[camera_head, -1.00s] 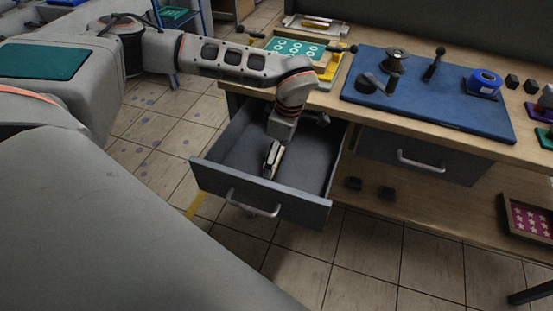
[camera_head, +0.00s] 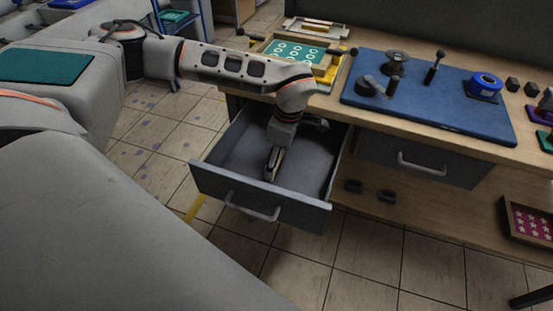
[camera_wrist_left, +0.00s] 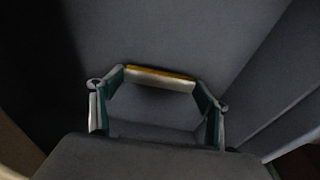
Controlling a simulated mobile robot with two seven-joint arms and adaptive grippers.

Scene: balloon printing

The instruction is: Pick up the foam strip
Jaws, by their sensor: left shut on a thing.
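The foam strip (camera_wrist_left: 160,78), a pale strip with a yellow edge, spans crosswise between the two fingertips of my left gripper (camera_wrist_left: 161,84) in the left wrist view. The gripper is shut on it, with a finger at each end of the strip. In the head view my left gripper (camera_head: 271,175) points down inside the open grey drawer (camera_head: 258,207), close to its floor. The strip cannot be made out there. It cannot be told whether the strip still touches the drawer floor. My right gripper is not in view.
The drawer walls stand around the gripper. Above and behind is the wooden bench (camera_head: 440,126) with a blue mat (camera_head: 440,110), a spool (camera_head: 396,60), a blue tape roll (camera_head: 484,83) and a frame with a green sheet (camera_head: 295,52). A second drawer (camera_head: 410,157) is shut.

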